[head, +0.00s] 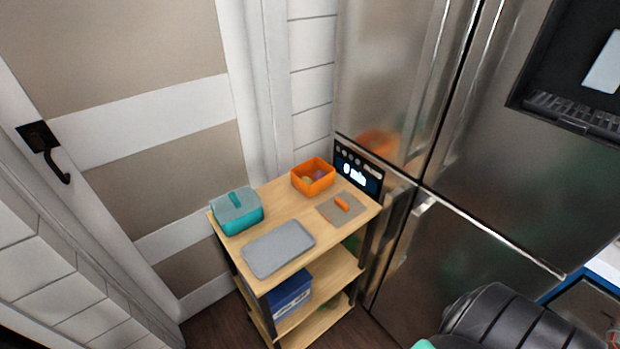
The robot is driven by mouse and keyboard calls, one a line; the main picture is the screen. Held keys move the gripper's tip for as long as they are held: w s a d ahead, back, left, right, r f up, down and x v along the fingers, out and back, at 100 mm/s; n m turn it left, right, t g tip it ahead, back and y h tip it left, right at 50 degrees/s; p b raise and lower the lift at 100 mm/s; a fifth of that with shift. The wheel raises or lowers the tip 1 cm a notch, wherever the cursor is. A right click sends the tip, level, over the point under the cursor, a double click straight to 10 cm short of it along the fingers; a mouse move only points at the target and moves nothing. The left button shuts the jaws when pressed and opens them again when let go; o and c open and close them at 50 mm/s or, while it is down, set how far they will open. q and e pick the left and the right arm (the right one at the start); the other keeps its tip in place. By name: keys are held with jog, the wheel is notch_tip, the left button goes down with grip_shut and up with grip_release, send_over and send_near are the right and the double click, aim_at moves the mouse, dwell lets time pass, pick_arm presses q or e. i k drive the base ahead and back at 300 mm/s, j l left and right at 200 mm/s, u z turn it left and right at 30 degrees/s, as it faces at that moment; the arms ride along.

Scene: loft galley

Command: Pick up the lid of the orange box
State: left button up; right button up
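The orange box (318,188) stands open at the back of a wooden shelf cart's top, with a few small things inside that are too small to name. A flat grey lid with an orange handle (342,205) lies on the cart top in front and to the right of the orange box, apart from it. The handle faces up. Neither of my grippers is in view.
A teal box (238,222) with its grey lid on stands at the cart's left. A grey tray (278,249) lies at the front of the cart top (250,240). A blue box (290,294) sits on the shelf below. A steel fridge (400,90) stands close behind and right.

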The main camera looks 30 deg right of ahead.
aim_at(340, 208)
jog(key=z, duration=1.55)
jog(key=k+j+z, duration=0.15)
jog(key=z, duration=0.3)
jog(key=k+j+z, duration=0.1)
jog(key=k+z, duration=0.2)
jog(key=z, duration=0.15)
jog(key=k+z, duration=0.2)
jog(key=z, duration=0.25)
